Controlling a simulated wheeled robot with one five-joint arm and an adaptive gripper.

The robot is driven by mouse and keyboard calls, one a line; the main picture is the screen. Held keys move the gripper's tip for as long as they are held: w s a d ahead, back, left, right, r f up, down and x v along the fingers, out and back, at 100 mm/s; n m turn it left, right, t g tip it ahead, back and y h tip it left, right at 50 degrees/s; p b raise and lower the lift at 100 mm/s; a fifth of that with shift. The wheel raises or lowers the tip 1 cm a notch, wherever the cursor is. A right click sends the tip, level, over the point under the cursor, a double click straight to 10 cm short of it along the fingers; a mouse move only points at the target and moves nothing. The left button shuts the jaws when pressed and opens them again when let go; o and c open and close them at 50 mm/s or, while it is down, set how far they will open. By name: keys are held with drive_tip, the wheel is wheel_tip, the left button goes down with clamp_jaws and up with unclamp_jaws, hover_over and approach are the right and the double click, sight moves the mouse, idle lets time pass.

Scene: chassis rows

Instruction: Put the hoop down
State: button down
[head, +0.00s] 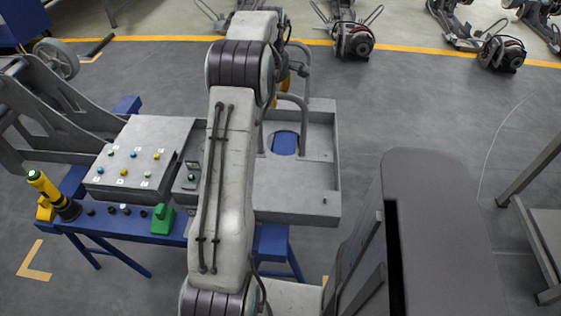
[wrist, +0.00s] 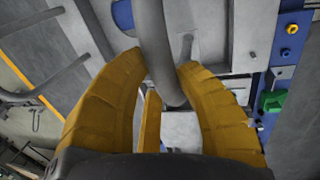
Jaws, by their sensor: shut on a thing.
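The hoop is a thick grey tube; in the wrist view (wrist: 157,50) it comes down from the top edge between my yellow fingers. My gripper (wrist: 160,66) is shut on it. In the head view the hoop (head: 293,101) shows as bent grey tubing just right of my arm, over the back part of a grey tray (head: 322,166). There my gripper (head: 283,90) is mostly hidden behind my arm, with only a little yellow showing. A blue oval (head: 285,143) shows in the tray floor. I cannot tell whether the hoop touches the tray.
A grey box with coloured buttons (head: 140,155) stands left of the tray on a blue bench (head: 115,222). A yellow-and-black torch-like tool (head: 53,193) and a green block (head: 163,219) are at its front.

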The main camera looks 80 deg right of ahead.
drive_tip(key=a+x, duration=0.2)
drive_tip(key=x, duration=0.7)
drive_tip(key=shift+d+f+b, duration=0.2)
drive_tip(key=shift+f+b, duration=0.1)
drive_tip(key=shift+f, duration=0.15)
drive_tip(key=c, duration=1)
unclamp_jaws()
drive_tip(key=shift+f, duration=0.1)
drive_tip(key=shift+o, duration=0.2)
drive_tip(key=v, duration=1.2)
